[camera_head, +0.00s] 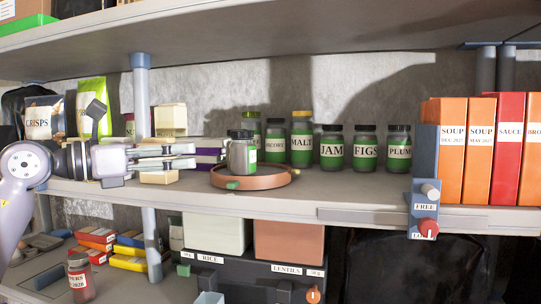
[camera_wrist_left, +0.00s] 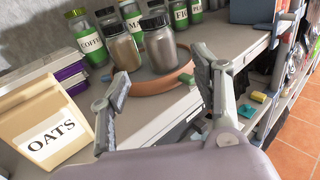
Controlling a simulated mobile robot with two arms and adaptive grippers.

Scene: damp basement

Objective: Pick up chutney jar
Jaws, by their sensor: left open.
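Two dark-lidded grey jars stand upright on a round brown turntable (camera_head: 290,180). In the head view they overlap as one grey jar (camera_head: 238,158), with a sliver of green label at the right edge. In the left wrist view they are a left jar (camera_wrist_left: 122,50) and a right jar (camera_wrist_left: 161,50). No readable label says chutney, so I cannot tell which one it is. My left gripper (camera_head: 196,156) is open and empty, pointing at them from the left with a gap. In the left wrist view its fingers (camera_wrist_left: 162,68) spread in front of the jars. My right gripper is not in view.
Behind the turntable stand jars marked MALT (camera_head: 301,145), JAM (camera_head: 332,150), FIGS (camera_head: 365,150) and PLUM (camera_head: 398,150). Purple boxes (camera_head: 209,155) and an OATS box (camera_wrist_left: 42,120) are near my left gripper. Another shelf (camera_head: 270,28) hangs above.

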